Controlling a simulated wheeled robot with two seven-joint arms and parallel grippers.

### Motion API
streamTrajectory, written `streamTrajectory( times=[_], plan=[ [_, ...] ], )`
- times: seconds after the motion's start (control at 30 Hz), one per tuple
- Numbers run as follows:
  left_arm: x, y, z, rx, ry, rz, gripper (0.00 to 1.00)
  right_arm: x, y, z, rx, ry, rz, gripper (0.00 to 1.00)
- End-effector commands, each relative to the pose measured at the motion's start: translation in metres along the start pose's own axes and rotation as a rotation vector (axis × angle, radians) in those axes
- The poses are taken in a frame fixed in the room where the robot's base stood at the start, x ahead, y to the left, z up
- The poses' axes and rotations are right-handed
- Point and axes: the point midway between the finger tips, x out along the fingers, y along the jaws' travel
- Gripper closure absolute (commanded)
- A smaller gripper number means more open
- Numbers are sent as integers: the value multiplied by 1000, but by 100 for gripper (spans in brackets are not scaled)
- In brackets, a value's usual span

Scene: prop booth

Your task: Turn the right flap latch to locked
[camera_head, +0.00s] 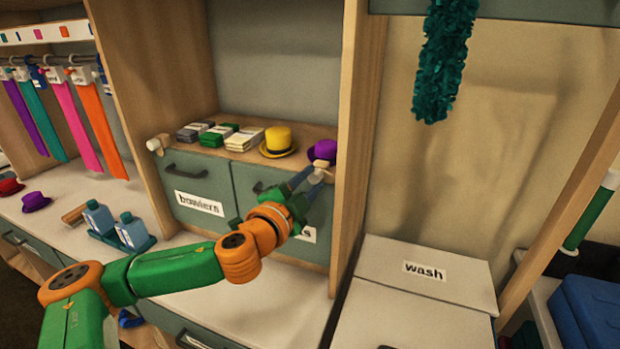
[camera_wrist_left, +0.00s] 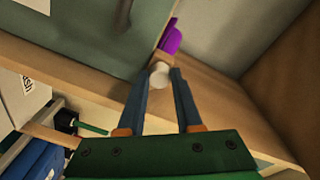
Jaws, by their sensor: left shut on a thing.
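The right flap (camera_head: 243,183) is a grey-green cupboard door that looks closed, with a dark handle and a white label mostly hidden by my arm. It also shows at the upper left of the left wrist view (camera_wrist_left: 100,38). Its latch, a pale rounded knob (camera_wrist_left: 160,75), sits at the upper right corner of the flap. My left gripper (camera_head: 307,177) reaches there from the front, its dark blue fingers (camera_wrist_left: 160,84) shut on the latch. The fingers partly cover the latch, and I cannot tell its turn angle. My right gripper is not in view.
A purple hat (camera_head: 323,151) stands on the shelf just behind the latch, beside a yellow hat (camera_head: 277,141). A wooden upright (camera_head: 352,130) rises close right of my gripper. The "bowlers" flap (camera_head: 194,178) has its own latch (camera_head: 157,143). The counter below (camera_head: 285,310) is clear.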

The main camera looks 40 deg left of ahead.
Motion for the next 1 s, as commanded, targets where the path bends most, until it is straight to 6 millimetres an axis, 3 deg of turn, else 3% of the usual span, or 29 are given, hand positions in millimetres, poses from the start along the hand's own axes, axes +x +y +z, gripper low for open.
streamTrajectory(
  times=[1.0],
  plan=[
    [0,-2,-4,952,-57,66,100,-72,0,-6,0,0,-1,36]
  ],
)
